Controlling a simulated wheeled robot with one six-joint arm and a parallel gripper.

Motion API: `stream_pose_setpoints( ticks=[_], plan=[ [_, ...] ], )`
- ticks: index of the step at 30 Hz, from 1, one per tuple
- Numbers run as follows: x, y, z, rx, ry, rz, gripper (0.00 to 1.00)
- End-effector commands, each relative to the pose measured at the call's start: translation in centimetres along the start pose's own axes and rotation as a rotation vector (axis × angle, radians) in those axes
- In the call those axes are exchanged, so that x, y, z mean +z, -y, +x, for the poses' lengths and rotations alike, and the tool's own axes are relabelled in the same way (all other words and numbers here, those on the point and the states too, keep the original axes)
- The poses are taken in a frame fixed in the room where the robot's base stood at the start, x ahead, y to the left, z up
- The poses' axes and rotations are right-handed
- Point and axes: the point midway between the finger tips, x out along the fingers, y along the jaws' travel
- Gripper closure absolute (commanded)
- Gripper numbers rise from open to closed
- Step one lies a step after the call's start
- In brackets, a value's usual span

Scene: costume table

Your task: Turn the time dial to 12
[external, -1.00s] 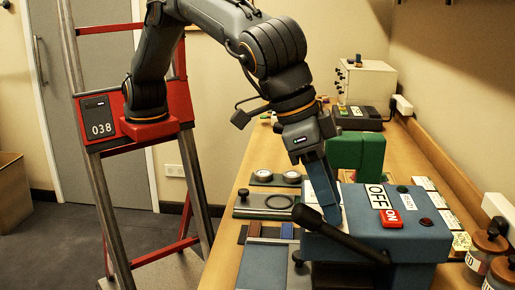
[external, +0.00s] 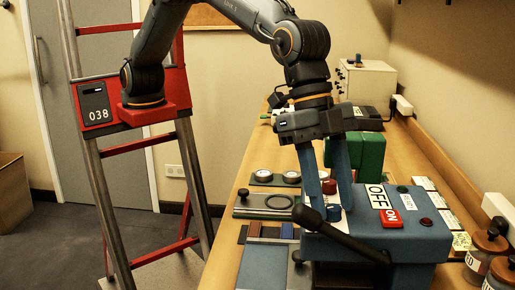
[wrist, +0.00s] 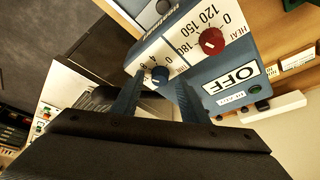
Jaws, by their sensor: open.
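The time dial is a small dark blue knob (wrist: 160,75) on the white scale of the blue heat press (external: 370,238). Printed numbers stand around it in the wrist view, partly hidden by a finger; I cannot read its exact setting. In the external view the blue knob (external: 333,212) shows low between my fingertips. My gripper (external: 332,208) is open, pointing down, with one finger on each side of the knob. It also shows in the wrist view (wrist: 160,79). I cannot tell whether either finger touches the knob.
A red heat dial (wrist: 212,41) sits beside the time dial on the same panel. The press's black lever (external: 340,235) crosses close in front of the fingers.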

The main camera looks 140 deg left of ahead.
Motion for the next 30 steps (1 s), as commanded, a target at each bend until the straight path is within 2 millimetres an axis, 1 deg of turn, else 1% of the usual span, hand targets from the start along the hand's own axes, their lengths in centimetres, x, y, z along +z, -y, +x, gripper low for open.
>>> stream_pose_setpoints(
  ticks=[10,23,24,30],
  plan=[
    [0.0,0.3,0.0,0.103,-0.001,0.246,0.60],
    [-0.2,1.0,-7.6,0.104,-0.003,0.253,0.60],
    [0.4,1.0,-7.7,0.104,0.005,0.248,0.60],
    [4.1,0.6,-7.0,0.091,0.040,0.203,0.60]
  ],
)
